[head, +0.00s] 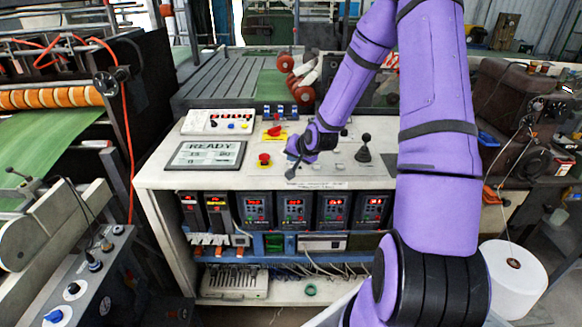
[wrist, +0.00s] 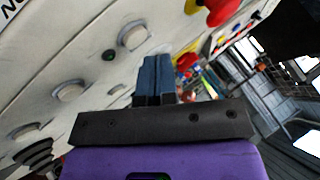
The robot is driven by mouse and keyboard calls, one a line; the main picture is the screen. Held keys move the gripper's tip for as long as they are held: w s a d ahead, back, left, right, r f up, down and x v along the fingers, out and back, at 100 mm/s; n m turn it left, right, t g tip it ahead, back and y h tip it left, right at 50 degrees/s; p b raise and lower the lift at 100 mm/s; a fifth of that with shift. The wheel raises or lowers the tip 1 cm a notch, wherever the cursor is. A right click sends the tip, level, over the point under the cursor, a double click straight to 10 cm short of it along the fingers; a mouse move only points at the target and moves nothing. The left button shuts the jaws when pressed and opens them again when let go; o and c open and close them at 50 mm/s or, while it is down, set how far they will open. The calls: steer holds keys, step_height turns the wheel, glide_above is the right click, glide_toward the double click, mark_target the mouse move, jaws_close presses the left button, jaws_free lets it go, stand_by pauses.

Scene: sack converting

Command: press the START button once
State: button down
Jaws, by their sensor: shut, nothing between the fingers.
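My gripper (head: 291,172) is over the top of the white control console (head: 150,172), just right of a red mushroom button (head: 264,160). In the wrist view its dark blue fingers (wrist: 154,78) are together with nothing between them. Several pale round buttons (wrist: 134,35) and a small dark green one (wrist: 109,56) lie on the panel left of the fingers. No label reading START is legible, so I cannot tell which button is START. I cannot tell whether the fingertips touch the panel. My wrist and arm hide part of the console in the head view.
A display (head: 205,155) reads READY. A red switch on a yellow plate (head: 275,131) stands behind the gripper. A black joystick (head: 364,148) rises to the right. A small white box with coloured buttons (head: 217,122) sits at the back left of the console.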

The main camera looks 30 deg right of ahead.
steer(key=shift+f, duration=0.1)
stand_by(0.3)
steer(key=shift+f, duration=0.3)
